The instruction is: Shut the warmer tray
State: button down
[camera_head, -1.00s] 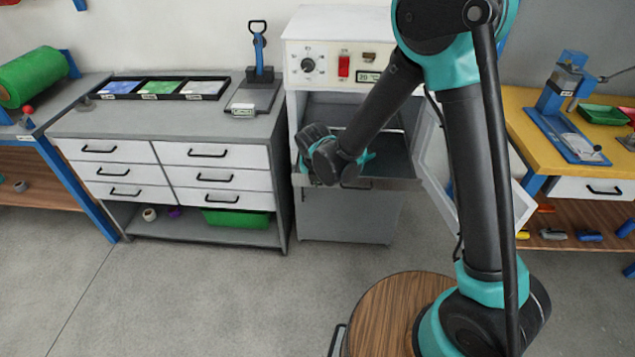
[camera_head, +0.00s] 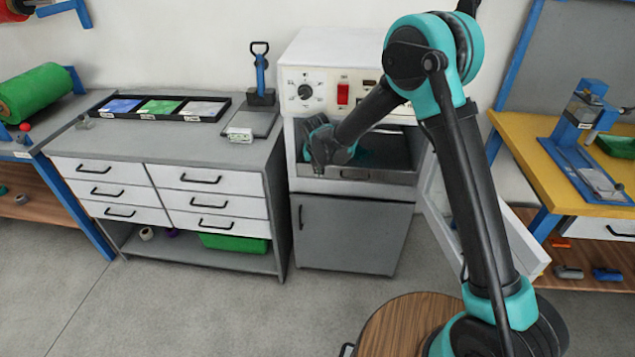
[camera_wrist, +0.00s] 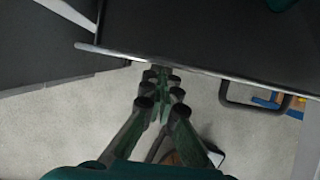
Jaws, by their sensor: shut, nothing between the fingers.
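The warmer tray (camera_head: 393,180) is a dark, shallow tray with a grey front edge in the opening of the white-and-grey warmer cabinet (camera_head: 325,80). Its front edge is near the cabinet front; how far it still sticks out is hard to tell. Its dark handle (camera_wrist: 255,98) shows in the wrist view. My gripper (camera_head: 318,168) is at the left part of the tray front. In the wrist view, my shut, empty fingers (camera_wrist: 160,74) reach the tray's front edge, left of the handle; contact is unclear. My arm hides part of the tray.
The warmer's white-framed door (camera_head: 437,215) stands open on the right, partly behind my arm. A grey drawer bench (camera_head: 200,150) stands close on the left. A yellow-topped bench (camera_head: 545,160) is on the right. The floor before the cabinet is clear.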

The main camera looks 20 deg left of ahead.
jog(key=shift+w+a, duration=0.2)
jog(key=shift+w, duration=0.55)
jog(key=shift+w+a, duration=0.15)
jog(key=shift+w, duration=0.6)
jog(key=shift+s, duration=0.1)
